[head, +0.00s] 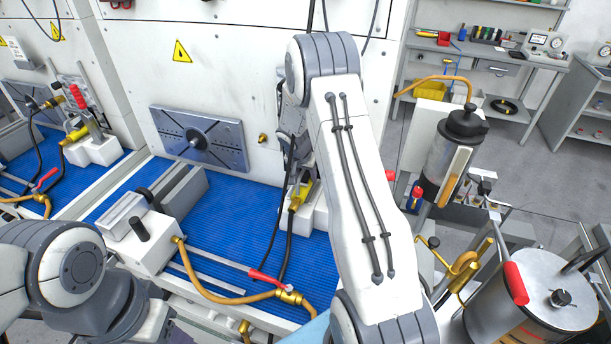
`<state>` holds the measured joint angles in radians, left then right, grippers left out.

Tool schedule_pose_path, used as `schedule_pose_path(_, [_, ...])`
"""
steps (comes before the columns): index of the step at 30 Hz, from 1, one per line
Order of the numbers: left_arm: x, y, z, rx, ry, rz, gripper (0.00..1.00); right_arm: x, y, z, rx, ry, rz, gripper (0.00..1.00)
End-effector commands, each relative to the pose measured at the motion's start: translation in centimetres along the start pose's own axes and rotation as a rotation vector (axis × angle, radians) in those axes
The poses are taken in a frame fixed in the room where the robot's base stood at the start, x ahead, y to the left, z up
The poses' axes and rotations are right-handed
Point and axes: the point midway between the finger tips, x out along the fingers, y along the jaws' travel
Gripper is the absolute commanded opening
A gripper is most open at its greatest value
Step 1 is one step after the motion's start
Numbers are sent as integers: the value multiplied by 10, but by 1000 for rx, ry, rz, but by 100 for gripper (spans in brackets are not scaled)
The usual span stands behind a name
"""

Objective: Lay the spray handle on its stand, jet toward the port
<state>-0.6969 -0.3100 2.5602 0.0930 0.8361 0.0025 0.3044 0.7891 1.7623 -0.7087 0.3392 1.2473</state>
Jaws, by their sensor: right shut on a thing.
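My right gripper (300,172) is behind my right forearm, with its fingers mostly hidden. It is shut on the spray handle, whose yellow brass part (297,197) shows just left of the arm, with dark hoses hanging below. A white stand block (315,212) is right beside and behind the brass part. I cannot tell whether the handle touches the stand. The wall carries a grey plate with a round dark centre (196,138), perhaps the port, left of the handle. Which way the jet points is hidden. My left arm is at the lower left, with no fingertips visible.
A blue ribbed mat (236,207) covers the bench. A white fixture (145,240), an orange hose and a red-levered valve (285,292) stand in front. A similar handle (78,98) rests at the left station. Metal tanks (535,295) crowd the right.

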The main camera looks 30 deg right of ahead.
Motion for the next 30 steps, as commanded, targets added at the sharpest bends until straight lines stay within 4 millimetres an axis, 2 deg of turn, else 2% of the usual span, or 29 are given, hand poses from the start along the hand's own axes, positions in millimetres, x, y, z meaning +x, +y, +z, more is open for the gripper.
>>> schedule_pose_path(9, [0, 0, 0, 0, 0, 0, 50, -1, 0, -1, 0, 2, -1, 0])
schedule_pose_path(10, [0, 0, 0, 0, 0, 0, 50, -1, 0, -1, 0, 2, -1, 60])
schedule_pose_path(12, [0, 0, 0, 0, 0, 0, 50, -1, 0, -1, 0, 2, -1, 86])
schedule_pose_path(23, [1, 0, 0, 0, 0, 0, 50, -2, 0, 0, 0, 0, 1, 87])
schedule_pose_path(26, [4, 0, 0, 0, 0, 0, 50, -11, 0, 0, 1, 2, 0, 87])
schedule_pose_path(30, [10, -1, 0, 0, 0, 0, 50, -36, -1, 0, 1, 5, -2, 87])
